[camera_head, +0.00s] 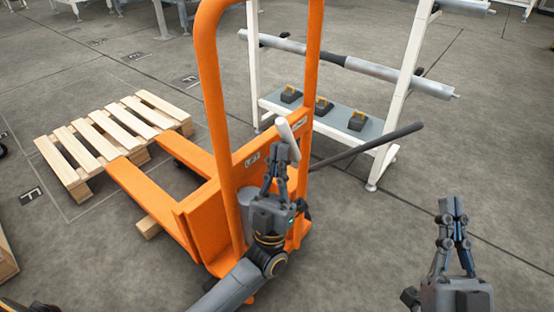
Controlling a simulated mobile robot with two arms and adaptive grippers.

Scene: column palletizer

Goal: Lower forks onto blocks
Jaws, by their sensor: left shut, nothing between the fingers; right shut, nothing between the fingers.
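An orange fork stacker (210,120) stands left of centre in the head view. Its two forks, the near fork (145,195) and the far fork (190,153), point left toward a wooden pallet (95,132). A small wooden block (148,228) shows beside and partly beneath the near fork. Whether the forks touch any block cannot be told. A lever with a white grip (288,138) is on the stacker's front. My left gripper (281,150) is shut at this grip; contact cannot be told. My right gripper (452,204) is shut and empty above the floor at right.
A dark handle rod (370,147) sticks out right from the stacker. A white rack (400,90) with a long grey roller (385,70) and a shelf with three small dark items stands behind. Another wooden piece (5,260) is at the left edge. Floor at right is clear.

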